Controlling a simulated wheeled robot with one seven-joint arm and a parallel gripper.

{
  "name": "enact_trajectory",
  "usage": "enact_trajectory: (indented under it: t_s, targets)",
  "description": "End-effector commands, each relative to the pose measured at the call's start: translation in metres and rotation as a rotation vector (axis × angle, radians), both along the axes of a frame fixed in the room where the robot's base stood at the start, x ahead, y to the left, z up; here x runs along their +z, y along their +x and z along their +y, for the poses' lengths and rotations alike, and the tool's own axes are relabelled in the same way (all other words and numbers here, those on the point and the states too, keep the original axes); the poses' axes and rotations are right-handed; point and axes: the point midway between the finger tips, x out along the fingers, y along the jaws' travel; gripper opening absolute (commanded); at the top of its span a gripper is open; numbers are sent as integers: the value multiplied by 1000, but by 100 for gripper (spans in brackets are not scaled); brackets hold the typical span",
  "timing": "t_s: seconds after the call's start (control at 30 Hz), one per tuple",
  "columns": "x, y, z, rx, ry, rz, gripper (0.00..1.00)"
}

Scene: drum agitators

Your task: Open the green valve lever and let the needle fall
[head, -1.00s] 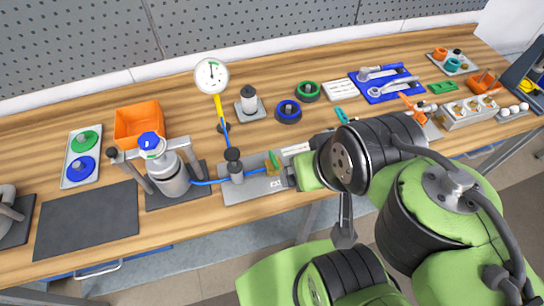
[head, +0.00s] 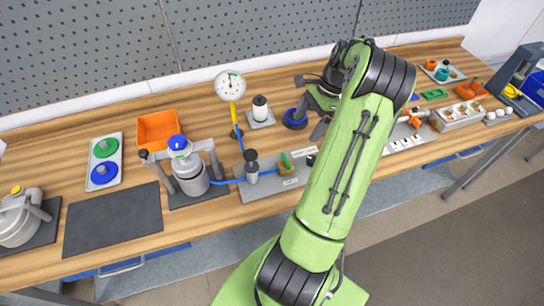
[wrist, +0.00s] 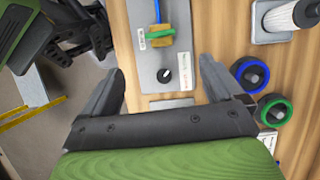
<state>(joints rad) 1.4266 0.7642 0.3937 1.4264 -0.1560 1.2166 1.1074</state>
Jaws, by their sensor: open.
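The green valve lever (head: 286,161) sits on a brass valve body on a grey plate (head: 262,181). In the wrist view, the lever (wrist: 160,33) lies crosswise to the blue hose, beyond my fingertips and apart from them. The round white gauge (head: 230,85) stands on a yellow and blue stem at the back left of the valve. Its needle seems to point about straight up. My gripper (head: 309,106) is raised over the bench, right of and behind the valve.
A blue ring (wrist: 251,73) and a green ring (wrist: 275,110) lie right of my right finger in the wrist view. A silver vessel (head: 190,175) with a blue cap stands left of the valve. An orange bin (head: 158,129) stands behind it. The dark mat (head: 112,219) is bare.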

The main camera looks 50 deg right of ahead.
Motion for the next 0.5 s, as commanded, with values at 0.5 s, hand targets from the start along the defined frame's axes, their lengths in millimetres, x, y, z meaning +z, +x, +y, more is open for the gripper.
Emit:
enact_trajectory:
  t_s: [0.5]
  targets:
    - [-115, 22, 44, 9, 4, 4, 94]
